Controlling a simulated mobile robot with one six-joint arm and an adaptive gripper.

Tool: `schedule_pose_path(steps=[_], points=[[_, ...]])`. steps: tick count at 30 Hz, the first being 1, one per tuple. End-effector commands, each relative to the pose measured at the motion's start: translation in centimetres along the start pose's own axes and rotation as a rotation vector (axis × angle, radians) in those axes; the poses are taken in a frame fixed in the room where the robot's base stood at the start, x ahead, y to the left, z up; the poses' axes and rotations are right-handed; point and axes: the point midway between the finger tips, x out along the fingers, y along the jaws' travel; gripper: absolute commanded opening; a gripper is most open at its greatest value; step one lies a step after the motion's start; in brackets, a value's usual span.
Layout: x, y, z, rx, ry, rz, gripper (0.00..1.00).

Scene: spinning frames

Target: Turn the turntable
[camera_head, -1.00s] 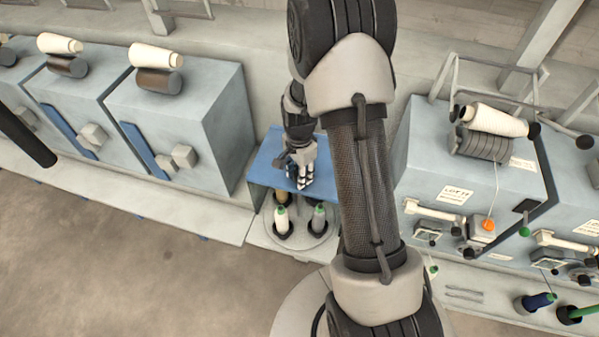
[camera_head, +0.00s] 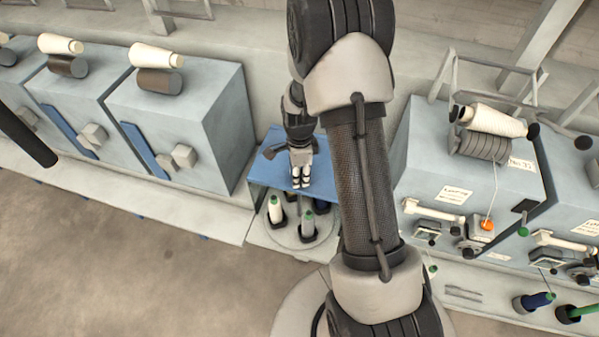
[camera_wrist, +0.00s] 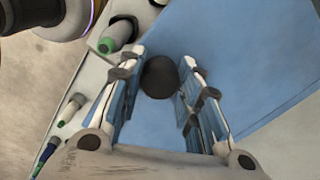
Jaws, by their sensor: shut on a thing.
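The turntable (camera_head: 288,238) is a round grey disc low beneath a blue plate (camera_head: 262,172). Upright green-tipped bobbins stand on it: a pale one (camera_head: 276,210) at the left, a greyer one (camera_head: 308,226) at the front. A dark blue bobbin (camera_head: 321,206) partly shows at the right. My gripper (camera_head: 301,183) is over the blue plate, pointing down. In the wrist view my gripper (camera_wrist: 162,64) is shut on a dark round knob (camera_wrist: 159,78), one finger on each side. My arm hides the turntable's right side.
Grey-blue machine boxes stand at the left (camera_head: 175,115) and right (camera_head: 465,190), close to the turntable. The right box carries a white cone (camera_head: 495,120) and an orange knob (camera_head: 487,225). The floor (camera_head: 120,270) at the front left is clear.

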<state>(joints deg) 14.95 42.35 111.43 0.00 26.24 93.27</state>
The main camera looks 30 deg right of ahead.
Motion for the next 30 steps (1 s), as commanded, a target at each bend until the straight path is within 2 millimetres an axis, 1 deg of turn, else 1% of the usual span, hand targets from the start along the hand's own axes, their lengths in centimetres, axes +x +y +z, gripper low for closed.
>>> schedule_pose_path(steps=[30], points=[[0.01,-0.02,0.02,0.502,0.0,0.0,0.0]])
